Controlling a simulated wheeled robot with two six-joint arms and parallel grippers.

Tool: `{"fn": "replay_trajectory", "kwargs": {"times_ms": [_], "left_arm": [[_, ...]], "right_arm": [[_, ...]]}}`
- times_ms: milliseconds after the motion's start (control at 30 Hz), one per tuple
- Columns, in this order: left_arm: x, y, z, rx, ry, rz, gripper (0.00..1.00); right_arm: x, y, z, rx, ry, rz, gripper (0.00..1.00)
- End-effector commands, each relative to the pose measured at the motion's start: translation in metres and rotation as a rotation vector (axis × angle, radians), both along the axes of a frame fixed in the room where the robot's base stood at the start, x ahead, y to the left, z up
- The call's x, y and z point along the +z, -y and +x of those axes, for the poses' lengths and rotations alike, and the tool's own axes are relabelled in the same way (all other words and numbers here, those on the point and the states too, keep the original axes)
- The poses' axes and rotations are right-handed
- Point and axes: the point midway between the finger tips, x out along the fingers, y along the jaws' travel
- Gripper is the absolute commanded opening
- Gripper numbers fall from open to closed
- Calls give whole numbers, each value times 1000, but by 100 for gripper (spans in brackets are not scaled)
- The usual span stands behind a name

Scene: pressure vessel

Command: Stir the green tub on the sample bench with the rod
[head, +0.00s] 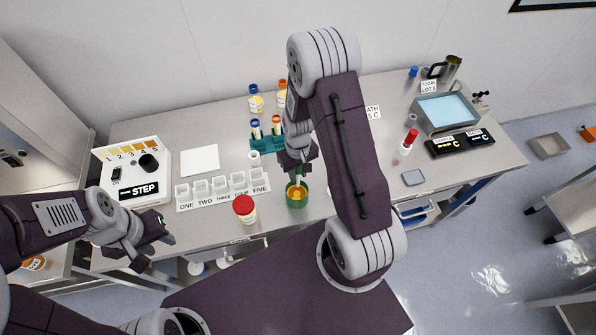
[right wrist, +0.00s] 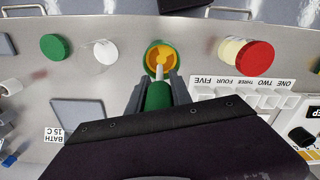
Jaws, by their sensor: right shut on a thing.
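The green tub (head: 297,203) stands near the front edge of the sample bench (head: 325,205), with yellow-orange contents. It also shows in the right wrist view (right wrist: 149,50). My right gripper (head: 298,171) is above the tub, pointing down. In the right wrist view my right gripper (right wrist: 159,88) is shut on the green handle of the rod (right wrist: 158,97). The rod's pale shaft reaches into the tub's opening; its lower end is hard to make out. My left gripper (head: 153,250) is open and empty, in front of the bench's left part.
A red-lidded jar (head: 244,208) stands just left of the tub. Numbered white cups (head: 219,187) and a teal tube rack (head: 267,138) are behind. Bench is clear between jar and front edge.

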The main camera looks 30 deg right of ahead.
Motion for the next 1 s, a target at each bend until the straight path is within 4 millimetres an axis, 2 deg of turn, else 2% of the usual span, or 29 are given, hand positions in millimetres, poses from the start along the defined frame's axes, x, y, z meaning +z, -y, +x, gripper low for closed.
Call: {"fn": "replay_trajectory", "kwargs": {"times_ms": [33,200,700,1000], "left_arm": [[-10,0,0,0,0,0,36],[-27,0,0,0,0,0,36],[-68,0,0,0,0,0,36],[-71,0,0,0,0,0,36]], "right_arm": [[-10,0,0,0,0,0,0],[-30,0,0,0,0,0,0],[-82,0,0,0,0,0,0],[-87,0,0,0,0,0,0]]}}
